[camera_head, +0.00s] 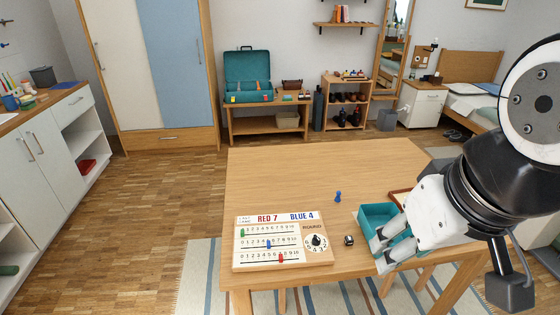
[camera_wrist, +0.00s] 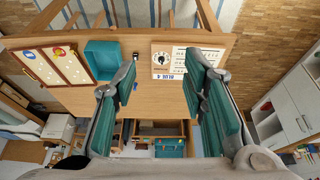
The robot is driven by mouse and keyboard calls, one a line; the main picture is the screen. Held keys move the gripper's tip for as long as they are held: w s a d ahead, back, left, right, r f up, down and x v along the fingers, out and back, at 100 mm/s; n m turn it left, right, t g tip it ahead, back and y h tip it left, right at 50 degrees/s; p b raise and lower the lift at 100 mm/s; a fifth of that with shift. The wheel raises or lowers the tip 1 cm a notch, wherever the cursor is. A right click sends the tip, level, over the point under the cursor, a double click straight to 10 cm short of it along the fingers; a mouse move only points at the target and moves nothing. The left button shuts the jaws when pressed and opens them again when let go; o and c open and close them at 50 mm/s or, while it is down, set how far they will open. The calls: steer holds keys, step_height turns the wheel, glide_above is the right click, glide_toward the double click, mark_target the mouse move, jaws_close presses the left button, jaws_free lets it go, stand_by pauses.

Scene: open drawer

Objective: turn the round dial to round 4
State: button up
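The score board (camera_head: 243,258) lies on the wooden table and reads "RED 7" and "BLUE 4". It carries three number rows with a green, a blue and a red peg. The black round dial (camera_head: 316,242) sits at its right side under the word "ROUND"; its exact setting is too small to read. The dial also shows in the wrist view (camera_wrist: 160,58), near the top between my fingers. My gripper (camera_head: 388,248) is right of the board, apart from the dial. In the wrist view my gripper (camera_wrist: 163,85) is wide open and empty, with teal finger pads.
A black die (camera_head: 349,240) lies between dial and gripper. A blue pawn (camera_head: 338,197) stands behind it. A teal tray (camera_head: 372,209) is partly hidden by my gripper. A framed board (camera_wrist: 61,66) lies beyond the tray. The table's back left (camera_head: 275,175) is clear.

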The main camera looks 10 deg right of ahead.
steer(key=w+f+n+g+b, duration=0.1)
steer(key=w, duration=0.9)
steer(key=n+g+b, duration=0.2)
steer(key=n+g, duration=0.1)
glide_above(318, 239)
step_height(318, 239, down, 20)
step_height(318, 239, down, 14)
steer(key=shift+w+f, duration=0.1)
steer(key=shift+f, duration=0.05)
jaws_close()
